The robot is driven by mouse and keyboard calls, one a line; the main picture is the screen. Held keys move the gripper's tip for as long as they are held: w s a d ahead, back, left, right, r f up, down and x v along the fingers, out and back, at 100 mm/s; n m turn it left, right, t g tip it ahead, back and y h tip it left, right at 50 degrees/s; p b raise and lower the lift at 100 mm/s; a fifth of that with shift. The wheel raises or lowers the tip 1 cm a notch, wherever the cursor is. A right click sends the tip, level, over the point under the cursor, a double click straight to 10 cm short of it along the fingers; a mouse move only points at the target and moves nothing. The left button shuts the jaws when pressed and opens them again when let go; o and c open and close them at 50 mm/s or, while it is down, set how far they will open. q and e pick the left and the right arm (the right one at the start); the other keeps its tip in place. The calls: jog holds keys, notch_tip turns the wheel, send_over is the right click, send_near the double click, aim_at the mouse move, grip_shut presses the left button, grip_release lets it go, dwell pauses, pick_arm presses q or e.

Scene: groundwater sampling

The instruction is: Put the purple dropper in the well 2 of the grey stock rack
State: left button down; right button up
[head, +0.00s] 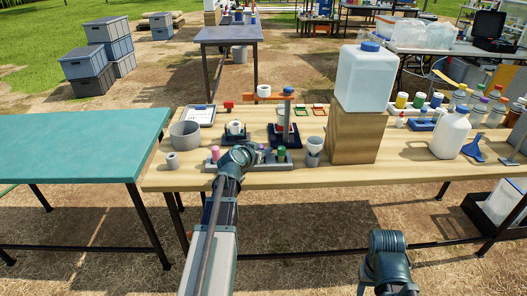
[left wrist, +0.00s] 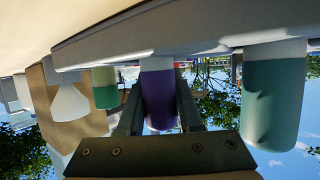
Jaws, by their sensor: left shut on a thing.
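The left wrist view is upside down, with the table at its top and the sky at its bottom. A purple dropper (left wrist: 158,98) is between the two fingers of my left gripper (left wrist: 158,105), which is shut on it. Its white end meets the grey rack (left wrist: 195,30); I cannot tell how deep it sits. A green dropper (left wrist: 105,88) and a teal-green one (left wrist: 272,95) stand at the same rack on either side. No well numbers are readable.
In the head view, a pink-topped dropper (head: 215,153) is left of my wrist. A grey cup (head: 314,150) and a wooden block (head: 357,137) bearing a water container (head: 366,78) stand to the right. A grey pot (head: 184,135) is on the left. My right arm shows at the lower right.

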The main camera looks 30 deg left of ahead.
pick_arm(q)
jog(key=c, duration=0.6)
grip_release()
jog(key=shift+f, duration=0.1)
jog(key=p+v, duration=0.5)
jog(key=v, duration=0.7)
jog(key=shift+r, duration=0.2)
